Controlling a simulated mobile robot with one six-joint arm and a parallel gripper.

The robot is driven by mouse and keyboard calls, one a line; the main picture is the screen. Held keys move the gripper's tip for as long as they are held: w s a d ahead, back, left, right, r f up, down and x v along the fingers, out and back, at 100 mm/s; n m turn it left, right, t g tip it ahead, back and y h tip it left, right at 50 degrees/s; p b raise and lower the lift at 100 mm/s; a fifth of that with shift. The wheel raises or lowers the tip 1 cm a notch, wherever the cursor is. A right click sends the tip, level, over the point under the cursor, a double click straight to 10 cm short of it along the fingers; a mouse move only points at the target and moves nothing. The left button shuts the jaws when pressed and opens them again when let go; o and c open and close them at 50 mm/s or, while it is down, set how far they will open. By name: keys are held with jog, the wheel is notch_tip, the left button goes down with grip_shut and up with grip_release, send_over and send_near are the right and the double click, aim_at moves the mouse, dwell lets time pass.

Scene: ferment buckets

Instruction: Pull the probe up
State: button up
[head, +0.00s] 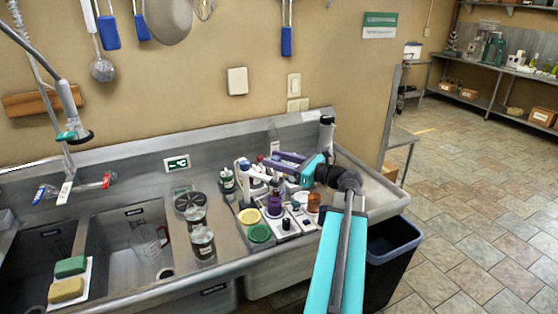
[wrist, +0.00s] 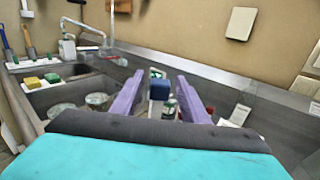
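My gripper (head: 268,160) reaches in from the right over the cluster of small containers on the steel counter. Its two purple fingers are spread apart in the wrist view (wrist: 158,92). An upright pale piece with a dark blue top, likely the probe (wrist: 159,86), shows between the fingers, with a gap on each side. In the head view a blue-topped upright piece (head: 244,166) stands just left of the fingertips; I cannot tell for certain that it is the same one. Its lower end is hidden among the containers. A yellow-lidded bucket (head: 249,216) and a green-lidded bucket (head: 259,234) stand in front.
A purple-topped container (head: 274,205) and a brown one (head: 314,202) stand close by. Clear jars (head: 203,243) are to the left. A sink basin (head: 128,235) lies further left, with sponges (head: 70,267) beside it. The wall is close behind. A dark bin (head: 392,250) stands right.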

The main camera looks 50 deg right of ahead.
jog(key=shift+s, duration=0.15)
jog(key=shift+s+d+f, duration=0.1)
jog(key=shift+s+d, duration=0.05)
jog(key=shift+s, duration=0.35)
jog(key=b+v, duration=0.3)
jog(key=v, duration=0.9)
jog(key=shift+s, duration=0.2)
dwell(0.8)
